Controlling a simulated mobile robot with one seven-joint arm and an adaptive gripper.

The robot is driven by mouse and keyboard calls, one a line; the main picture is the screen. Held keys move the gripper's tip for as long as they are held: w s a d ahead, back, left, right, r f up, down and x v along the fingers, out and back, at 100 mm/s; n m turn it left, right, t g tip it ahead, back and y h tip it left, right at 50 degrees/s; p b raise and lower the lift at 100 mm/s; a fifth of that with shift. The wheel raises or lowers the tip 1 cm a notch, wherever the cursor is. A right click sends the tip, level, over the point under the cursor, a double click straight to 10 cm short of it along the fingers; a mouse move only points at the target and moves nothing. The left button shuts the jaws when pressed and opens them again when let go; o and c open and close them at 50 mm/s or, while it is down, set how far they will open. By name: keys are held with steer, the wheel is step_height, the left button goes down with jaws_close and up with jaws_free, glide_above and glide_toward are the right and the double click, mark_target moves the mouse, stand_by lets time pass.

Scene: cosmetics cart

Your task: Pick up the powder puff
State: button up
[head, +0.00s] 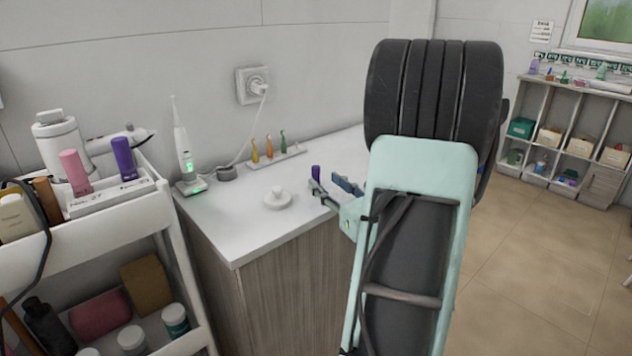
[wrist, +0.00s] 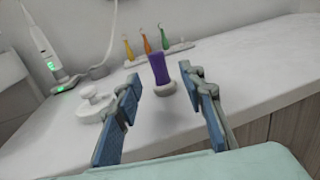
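A white round disc with a raised knob, which looks like the powder puff (head: 278,200), lies on the white counter top. In the wrist view the puff (wrist: 93,106) is left of my left finger, outside the gap between the fingers. My gripper (head: 332,189) is open and empty above the counter, to the right of the puff in the head view. In the wrist view my gripper (wrist: 162,92) has its blue-padded fingers wide apart. A purple upright piece on a small pale round base (wrist: 159,69) shows between them, farther off.
An electric toothbrush (head: 183,150) stands on a lit base at the back left. A rack with several coloured small brushes (head: 275,159) is near the wall. A white cart (head: 178,235) with bottles and jars is at left. The counter's right part is clear.

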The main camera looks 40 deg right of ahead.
mark_target(318, 173)
steer(key=w, duration=0.5)
steer(key=shift+w+d+r, duration=0.3)
steer(key=shift+w+r, duration=0.05)
jaws_close()
